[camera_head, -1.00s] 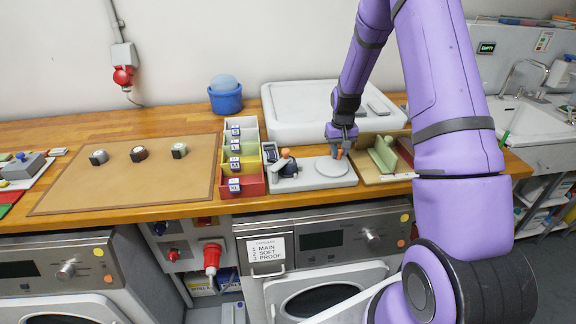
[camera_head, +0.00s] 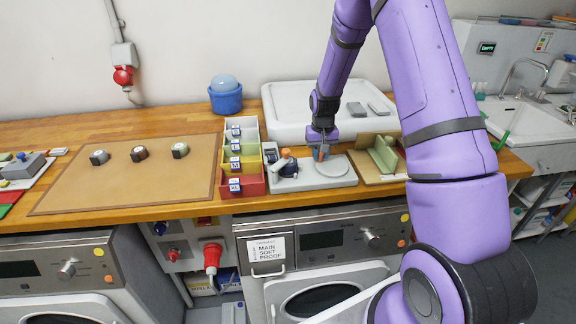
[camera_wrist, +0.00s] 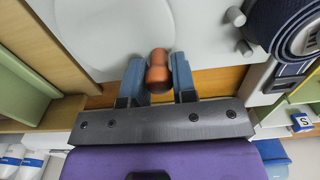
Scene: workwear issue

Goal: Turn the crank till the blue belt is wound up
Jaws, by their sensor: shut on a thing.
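The grey winding plate (camera_head: 312,182) sits at the bench's front, with a pale round disc (camera_head: 332,167) on it. The disc also shows in the wrist view (camera_wrist: 110,30). My gripper (camera_head: 321,154) is above the disc's left side. In the wrist view my gripper (camera_wrist: 159,78) has its two blue fingers around the orange-brown crank knob (camera_wrist: 158,62), shut on it. The dark blue belt (camera_wrist: 273,28) shows as a coil at the top right of the wrist view. In the head view the belt (camera_head: 287,171) is at the plate's left. The crank's arm is hidden.
Coloured size bins (camera_head: 252,187) stand close to the left of the plate. A wooden tray with a green block (camera_head: 384,154) is close to the right. A white tub (camera_head: 290,110) stands behind. A brown mat (camera_head: 130,185) with several knobs lies further left.

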